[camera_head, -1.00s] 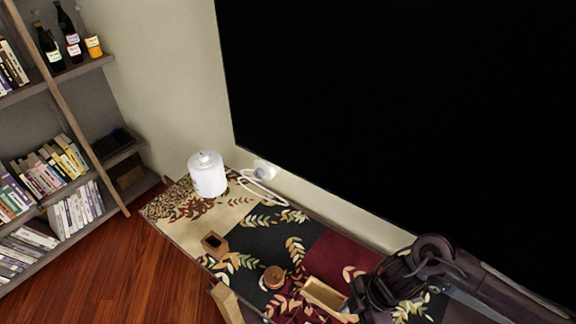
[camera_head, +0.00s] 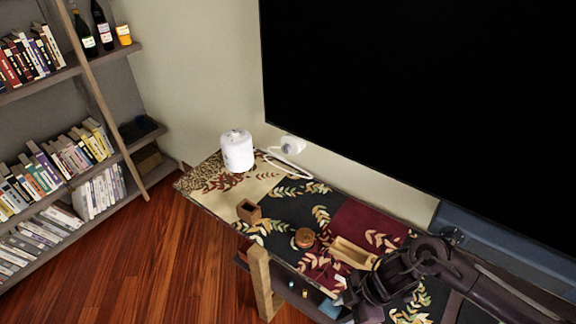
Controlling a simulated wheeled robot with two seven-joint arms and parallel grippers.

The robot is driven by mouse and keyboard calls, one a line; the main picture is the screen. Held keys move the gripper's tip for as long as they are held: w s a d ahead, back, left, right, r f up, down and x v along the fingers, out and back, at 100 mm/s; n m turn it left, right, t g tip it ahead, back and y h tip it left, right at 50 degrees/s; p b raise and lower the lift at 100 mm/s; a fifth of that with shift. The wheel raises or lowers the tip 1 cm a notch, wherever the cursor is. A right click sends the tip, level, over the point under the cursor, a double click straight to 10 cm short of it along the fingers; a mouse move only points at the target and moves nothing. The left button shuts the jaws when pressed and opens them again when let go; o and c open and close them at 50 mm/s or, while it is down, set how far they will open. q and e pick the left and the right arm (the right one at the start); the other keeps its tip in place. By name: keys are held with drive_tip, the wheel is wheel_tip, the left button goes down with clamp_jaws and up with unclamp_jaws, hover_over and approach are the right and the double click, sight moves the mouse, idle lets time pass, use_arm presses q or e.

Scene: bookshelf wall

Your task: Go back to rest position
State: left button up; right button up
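One of my arms, dark and jointed, comes in from the lower right of the head view and reaches over the right part of the patterned table (camera_head: 229,207). Its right gripper (camera_head: 368,296) is at the near edge of the table, dark and partly hidden by its own links, so its opening cannot be made out. My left gripper is not in view.
A bookshelf (camera_head: 84,61) with books and bottles stands at the left. A large black screen (camera_head: 420,110) fills the upper right behind the table. A white cable and plug (camera_head: 291,145) lie by the wall. The wooden floor (camera_head: 180,260) left of the table is clear.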

drive_tip(key=w+f+m+t+y+b, duration=0.1)
drive_tip(key=w+f+m+t+b, duration=0.15)
drive_tip(key=f, duration=0.45)
drive_tip(key=w+f+m+t+y+b, duration=0.1)
drive_tip(key=w+f+m, duration=0.3)
drive_tip(key=f, duration=0.3)
drive_tip(key=s+d+f+m+h+b, duration=0.1)
drive_tip(key=s+d+f+m+b, duration=0.1)
drive_tip(key=f, duration=0.6)
drive_tip(key=s+d+f+m+h+b, duration=0.1)
drive_tip(key=s+d+f+m, duration=0.15)
drive_tip(key=f, duration=0.55)
drive_tip(key=s+d+f+m+h+b, duration=0.1)
drive_tip(key=s+d+f+m, duration=0.1)
drive_tip(key=s+f, duration=0.3)
drive_tip(key=s+d+f+m+g+h+b, duration=0.1)
drive_tip(key=s+f, duration=0.5)
drive_tip(key=s, duration=0.7)
drive_tip(key=s+d+f+m+g+h+b, duration=0.1)
drive_tip(key=s+f, duration=0.4)
drive_tip(key=s, duration=0.5)
drive_tip(key=shift+d+f+m+h, duration=0.2)
drive_tip(key=shift+d+m+h, duration=0.6)
drive_tip(key=shift+d+h, duration=0.2)
